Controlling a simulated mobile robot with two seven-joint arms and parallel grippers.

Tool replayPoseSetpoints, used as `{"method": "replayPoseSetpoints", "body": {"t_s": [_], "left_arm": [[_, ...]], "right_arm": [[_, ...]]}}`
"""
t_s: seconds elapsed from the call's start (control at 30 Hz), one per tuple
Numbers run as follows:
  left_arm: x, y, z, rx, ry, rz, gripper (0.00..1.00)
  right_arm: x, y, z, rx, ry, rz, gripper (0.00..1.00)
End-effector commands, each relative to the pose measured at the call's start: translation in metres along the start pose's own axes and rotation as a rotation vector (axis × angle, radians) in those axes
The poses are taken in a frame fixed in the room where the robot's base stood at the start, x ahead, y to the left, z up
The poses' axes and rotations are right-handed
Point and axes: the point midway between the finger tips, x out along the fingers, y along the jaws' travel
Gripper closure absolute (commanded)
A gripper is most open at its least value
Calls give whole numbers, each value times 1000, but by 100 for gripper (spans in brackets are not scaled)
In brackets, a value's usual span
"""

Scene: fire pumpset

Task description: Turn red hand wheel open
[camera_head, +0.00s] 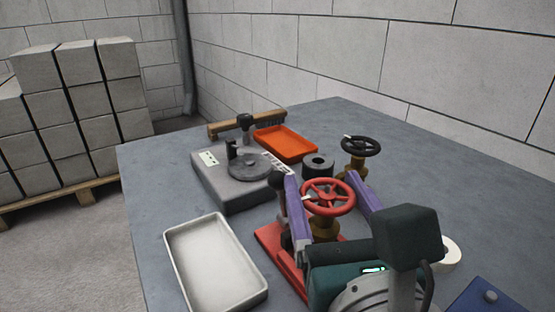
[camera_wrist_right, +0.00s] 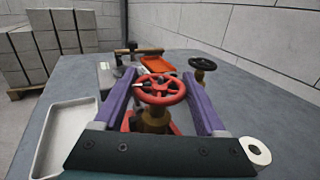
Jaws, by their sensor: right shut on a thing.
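The red hand wheel (camera_head: 328,197) sits on a brass-coloured valve body (camera_head: 326,226) above a red base (camera_head: 274,250), in the middle of the table. It has a small white mark on its left side. My right gripper (camera_head: 330,192) has its two purple fingers on either side of the wheel, shut on its rim. In the right wrist view the wheel (camera_wrist_right: 158,89) shows between the two fingers, with the brass body (camera_wrist_right: 154,121) below. The gripper's teal body hides part of the red base. My left gripper is not in view.
A black hand wheel (camera_head: 361,146) stands behind to the right. An orange tray (camera_head: 287,144), a grey device (camera_head: 221,191) and a black ring (camera_head: 318,164) lie nearby. A white tray (camera_head: 262,288) is at the front left. A white roll (camera_head: 451,253) is at right. The table's right side is mostly clear.

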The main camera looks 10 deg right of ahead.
Motion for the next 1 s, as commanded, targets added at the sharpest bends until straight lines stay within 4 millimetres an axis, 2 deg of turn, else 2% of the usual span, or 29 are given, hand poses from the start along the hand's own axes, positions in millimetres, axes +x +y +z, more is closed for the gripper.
{"method": "replayPoseSetpoints", "body": {"t_s": [0.27, 0.57, 0.77, 1.0], "left_arm": [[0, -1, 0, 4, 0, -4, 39], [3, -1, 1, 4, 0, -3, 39], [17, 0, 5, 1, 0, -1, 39], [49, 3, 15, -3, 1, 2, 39]], "right_arm": [[0, 0, 0, -2, -2, 26, 82], [1, -1, -1, -5, -3, 193, 82], [1, -1, -4, -7, -4, 376, 82], [1, -1, -8, -7, -5, 603, 82]]}}
